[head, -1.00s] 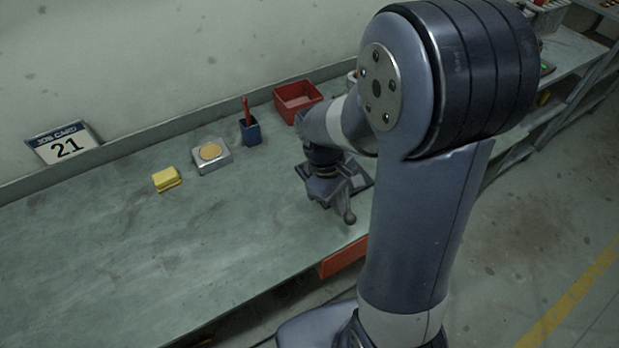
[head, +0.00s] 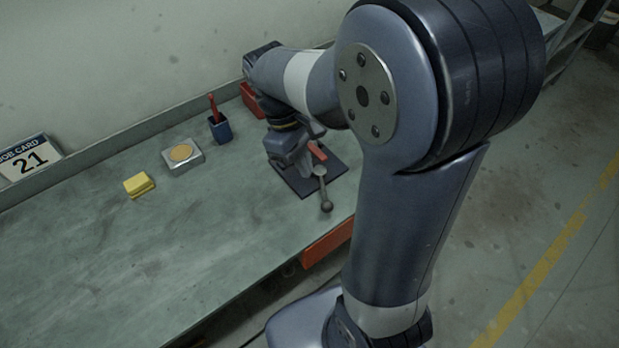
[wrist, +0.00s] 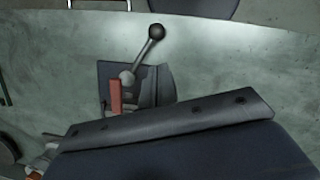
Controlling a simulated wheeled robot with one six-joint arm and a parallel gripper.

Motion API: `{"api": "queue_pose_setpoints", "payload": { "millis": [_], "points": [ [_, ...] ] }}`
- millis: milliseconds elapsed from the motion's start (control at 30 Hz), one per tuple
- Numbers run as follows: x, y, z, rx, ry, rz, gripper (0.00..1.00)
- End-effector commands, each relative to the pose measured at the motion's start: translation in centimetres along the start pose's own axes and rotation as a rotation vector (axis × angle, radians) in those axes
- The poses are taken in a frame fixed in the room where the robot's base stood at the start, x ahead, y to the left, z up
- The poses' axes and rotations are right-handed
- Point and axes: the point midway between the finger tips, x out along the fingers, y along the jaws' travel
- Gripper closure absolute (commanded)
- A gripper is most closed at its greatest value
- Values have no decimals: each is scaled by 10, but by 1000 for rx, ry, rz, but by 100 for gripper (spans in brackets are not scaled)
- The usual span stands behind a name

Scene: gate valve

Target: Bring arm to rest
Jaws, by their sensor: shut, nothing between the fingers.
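My arm reaches over the workbench in the head view. My gripper (head: 290,160) is shut and empty, over the left part of a dark base plate (head: 335,168). A metal lever with a ball end (head: 325,190) stands on this plate beside a small red part (head: 317,151). The gripper looks apart from the lever. In the wrist view, the lever (wrist: 148,52) with its dark ball, the red part (wrist: 115,97) and the plate (wrist: 112,70) lie beyond the grey edge of my gripper, which hides the lower part of the picture.
On the bench (head: 190,245) are a yellow block (head: 139,185), a grey box with a tan disc (head: 182,155), a blue cup with a red stick (head: 220,128) and a red bin (head: 252,98), partly hidden by my arm. A job card (head: 28,158) leans at the wall. The bench's left part is clear.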

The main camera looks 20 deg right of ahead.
Motion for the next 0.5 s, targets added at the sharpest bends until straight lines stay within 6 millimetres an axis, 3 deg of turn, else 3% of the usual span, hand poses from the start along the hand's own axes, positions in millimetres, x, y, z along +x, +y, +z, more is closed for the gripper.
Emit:
{"api": "queue_pose_setpoints", "payload": {
  "millis": [200, 500],
  "points": [
    [-19, 0, 0, 0, 1, 0, 100],
    [-20, 0, 0, 0, 1, 0, 100]
  ]
}}
